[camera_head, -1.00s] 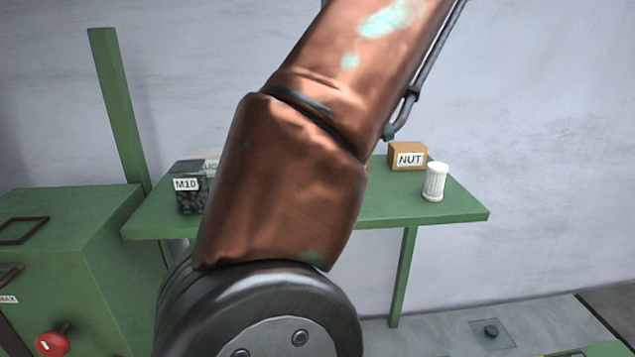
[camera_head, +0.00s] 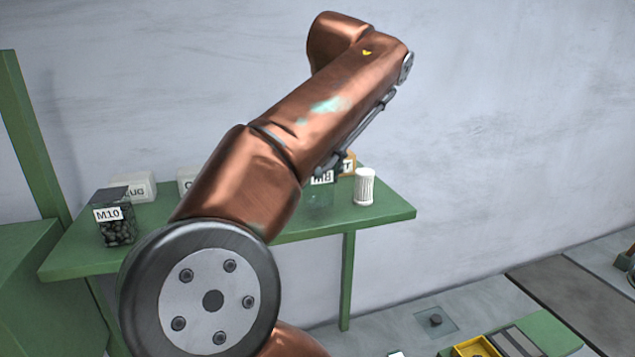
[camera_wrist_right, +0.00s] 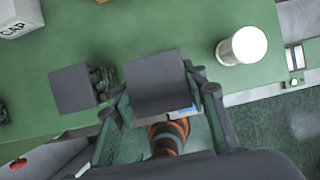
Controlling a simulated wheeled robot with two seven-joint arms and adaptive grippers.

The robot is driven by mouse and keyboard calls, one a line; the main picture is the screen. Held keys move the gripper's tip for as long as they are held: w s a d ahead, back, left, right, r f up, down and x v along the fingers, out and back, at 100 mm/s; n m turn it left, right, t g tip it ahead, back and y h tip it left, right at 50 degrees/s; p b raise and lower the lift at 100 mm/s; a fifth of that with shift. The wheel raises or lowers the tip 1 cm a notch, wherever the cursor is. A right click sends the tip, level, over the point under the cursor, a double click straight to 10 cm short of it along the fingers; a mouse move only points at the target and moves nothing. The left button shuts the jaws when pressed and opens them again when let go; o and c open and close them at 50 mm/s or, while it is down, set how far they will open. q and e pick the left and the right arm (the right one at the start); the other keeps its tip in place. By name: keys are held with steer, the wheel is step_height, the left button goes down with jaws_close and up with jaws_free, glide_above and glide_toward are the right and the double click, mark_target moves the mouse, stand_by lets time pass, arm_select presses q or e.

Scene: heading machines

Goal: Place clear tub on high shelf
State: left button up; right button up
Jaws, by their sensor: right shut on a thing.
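A clear tub (camera_head: 319,196) with a partly hidden white label shows beside my arm in the head view, at the green shelf (camera_head: 385,212) just left of a white ribbed jar (camera_head: 364,187). In the right wrist view, my right gripper (camera_wrist_right: 158,90) is shut on a tub with a flat grey top (camera_wrist_right: 156,78), one finger on each side. It appears to be this clear tub. Whether its base touches the shelf cannot be told. My left gripper is not in view.
A dark-topped tub of black pieces (camera_wrist_right: 80,88) stands close left of the held tub. An M10 tub (camera_head: 114,222) and white boxes (camera_head: 136,187) are at the shelf's left. A nut box (camera_head: 349,160) is behind the jar. Bare shelf lies right of the jar.

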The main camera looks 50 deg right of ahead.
step_height(320, 180, down, 2)
steer(key=shift+a+f, duration=0.1)
steer(key=shift+a, duration=0.1)
steer(key=shift+d+f, duration=0.1)
steer(key=shift+f, duration=0.15)
steer(key=o, duration=1.5)
steer(key=shift+r, duration=0.4)
steer(key=v, duration=1.1)
steer(key=shift+s+r, duration=0.15)
steer(key=shift+r, duration=0.15)
